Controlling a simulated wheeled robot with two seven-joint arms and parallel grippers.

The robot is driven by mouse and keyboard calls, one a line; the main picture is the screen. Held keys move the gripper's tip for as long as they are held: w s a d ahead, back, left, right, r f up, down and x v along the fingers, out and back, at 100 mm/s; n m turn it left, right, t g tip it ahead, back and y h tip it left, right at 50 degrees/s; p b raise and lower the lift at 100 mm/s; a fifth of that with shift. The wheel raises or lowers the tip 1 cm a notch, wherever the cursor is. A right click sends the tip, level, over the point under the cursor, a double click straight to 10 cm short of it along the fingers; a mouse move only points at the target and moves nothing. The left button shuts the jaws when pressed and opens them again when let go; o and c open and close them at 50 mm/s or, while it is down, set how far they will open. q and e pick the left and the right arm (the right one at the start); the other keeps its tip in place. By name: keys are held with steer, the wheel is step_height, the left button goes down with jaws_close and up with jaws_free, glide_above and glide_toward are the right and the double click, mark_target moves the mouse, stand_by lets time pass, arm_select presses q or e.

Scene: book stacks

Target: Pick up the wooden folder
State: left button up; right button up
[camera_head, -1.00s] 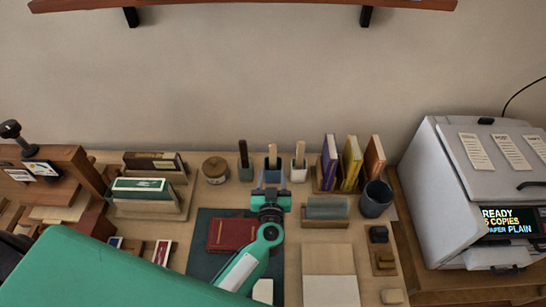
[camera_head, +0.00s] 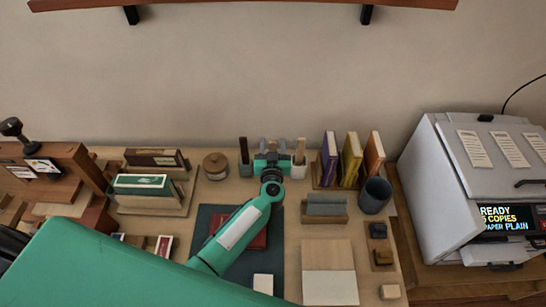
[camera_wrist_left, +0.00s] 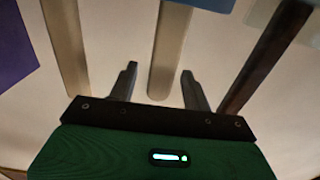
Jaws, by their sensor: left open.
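Slim upright sticks stand in small cups at the back of the desk. The middle stick (camera_head: 273,144), tan and wood-like, looks like the wooden folder; it also shows in the left wrist view (camera_wrist_left: 169,50). Its cup, blue in the earlier frame, is mostly hidden behind my gripper. My left gripper (camera_head: 272,147) is open in front of it. In the left wrist view the two fingers (camera_wrist_left: 158,85) lie to either side of the tan stick, apart from it. I cannot tell how deep it sits between them. My right gripper is not in view.
Upright books (camera_head: 350,161) and a dark cup (camera_head: 375,195) are to the right, a round lidded box (camera_head: 215,166) to the left. A red book (camera_head: 257,240) lies under my arm.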

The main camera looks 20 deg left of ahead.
arm_select(q)
jaws_close()
steer(key=shift+r, duration=0.1)
